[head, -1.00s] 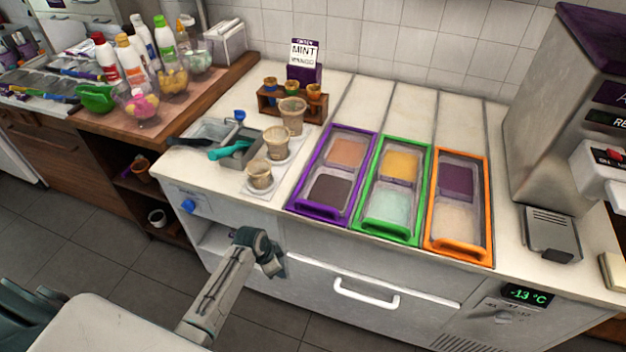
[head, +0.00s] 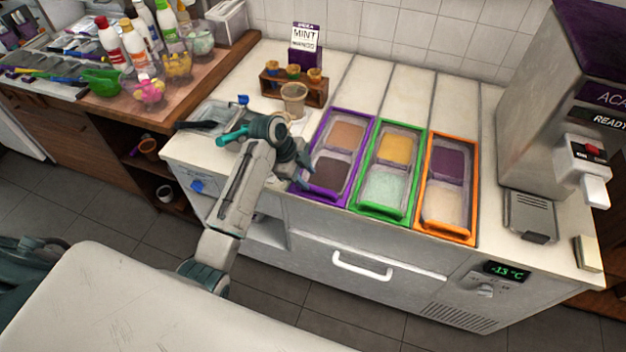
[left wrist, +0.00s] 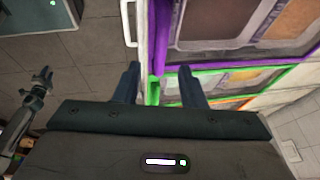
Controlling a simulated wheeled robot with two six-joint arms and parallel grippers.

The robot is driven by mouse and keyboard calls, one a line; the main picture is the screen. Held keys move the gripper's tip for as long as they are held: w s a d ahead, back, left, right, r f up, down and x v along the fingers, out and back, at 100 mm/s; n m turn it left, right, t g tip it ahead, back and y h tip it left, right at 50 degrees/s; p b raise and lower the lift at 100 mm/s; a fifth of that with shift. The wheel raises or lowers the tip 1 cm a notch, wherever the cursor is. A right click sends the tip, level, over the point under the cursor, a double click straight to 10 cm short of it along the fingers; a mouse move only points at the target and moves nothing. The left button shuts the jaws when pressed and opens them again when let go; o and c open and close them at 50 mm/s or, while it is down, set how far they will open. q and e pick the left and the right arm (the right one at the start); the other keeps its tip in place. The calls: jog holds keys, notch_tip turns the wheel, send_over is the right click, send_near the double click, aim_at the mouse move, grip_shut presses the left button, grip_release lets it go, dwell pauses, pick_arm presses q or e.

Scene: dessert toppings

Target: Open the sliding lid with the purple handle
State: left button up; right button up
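The purple-framed clear lid (head: 370,135) lies over the leftmost pair of wells, and a brown and a dark tub show through it. Its purple handle (head: 325,198) is at the front edge of the counter. My left gripper (head: 306,172) is at the front left corner of this lid. In the left wrist view the left gripper (left wrist: 160,84) has its fingers apart with nothing between them, and the purple frame (left wrist: 200,57) lies just beyond the fingertips. I cannot tell whether they touch. My right arm's end (left wrist: 43,80) shows small at the left; its finger state is unclear.
A green-framed lid (head: 378,212) and an orange-framed lid (head: 445,233) lie to the right. A paper cup (head: 293,99) and a wooden cone rack (head: 318,95) stand behind the left arm. A grey machine (head: 540,110) stands at the right. The counter behind the lids is clear.

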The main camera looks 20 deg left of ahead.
aim_at(316, 187)
pick_arm(q)
jog(key=shift+p+x, duration=0.6)
jog(key=shift+x, duration=1.95)
grip_shut()
